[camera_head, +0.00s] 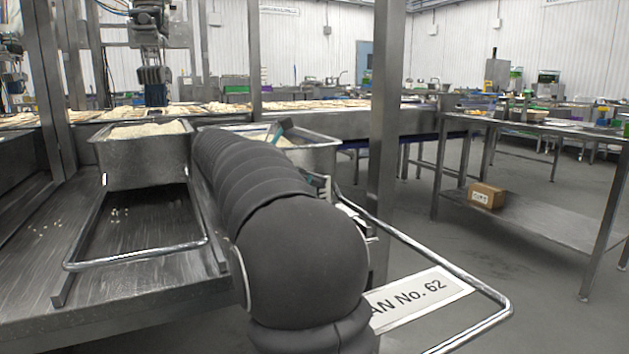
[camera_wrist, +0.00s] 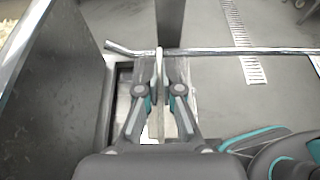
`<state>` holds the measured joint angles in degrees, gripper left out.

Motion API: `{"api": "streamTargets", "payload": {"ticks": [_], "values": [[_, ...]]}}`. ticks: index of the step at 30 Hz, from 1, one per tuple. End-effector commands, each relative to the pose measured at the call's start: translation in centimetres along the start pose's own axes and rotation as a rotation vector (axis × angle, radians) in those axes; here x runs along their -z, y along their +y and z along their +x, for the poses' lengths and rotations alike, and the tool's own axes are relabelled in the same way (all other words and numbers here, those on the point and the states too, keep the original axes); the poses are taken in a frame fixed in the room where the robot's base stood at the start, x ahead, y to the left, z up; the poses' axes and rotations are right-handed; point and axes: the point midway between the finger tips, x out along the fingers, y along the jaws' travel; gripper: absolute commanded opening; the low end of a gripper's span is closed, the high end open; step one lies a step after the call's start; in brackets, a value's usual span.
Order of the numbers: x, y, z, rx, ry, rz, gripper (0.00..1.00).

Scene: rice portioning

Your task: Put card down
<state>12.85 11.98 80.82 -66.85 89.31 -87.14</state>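A white card (camera_head: 420,298) with the printed text "AN No. 62" shows in the head view, its left end hidden behind my arm. It appears to lie flat within the wire handle frame at the lower right. In the wrist view, my gripper (camera_wrist: 160,72) has its two fingertips close together, beside a metal bar. Pale surface shows beneath and between the fingers, but I cannot tell whether it is the card or whether they touch it. In the head view my arm hides the fingertips.
A metal pan of rice (camera_head: 143,160) stands on the steel counter (camera_head: 130,290) at left, with stray grains nearby. A second pan (camera_head: 318,157) sits partly behind my arm. A steel post (camera_head: 384,110) rises close to the right. Open floor and a side table (camera_head: 560,135) lie beyond.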

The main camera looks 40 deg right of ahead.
Motion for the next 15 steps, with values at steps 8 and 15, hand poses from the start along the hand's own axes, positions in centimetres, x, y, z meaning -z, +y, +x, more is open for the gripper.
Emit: {"api": "streamTargets", "payload": {"ticks": [8,15], "values": [[0.25,0.0,0.11,0.0,0.0,0.0,0.31],[0.22,0.01,0.09,0.0,0.0,0.0,0.31]]}}
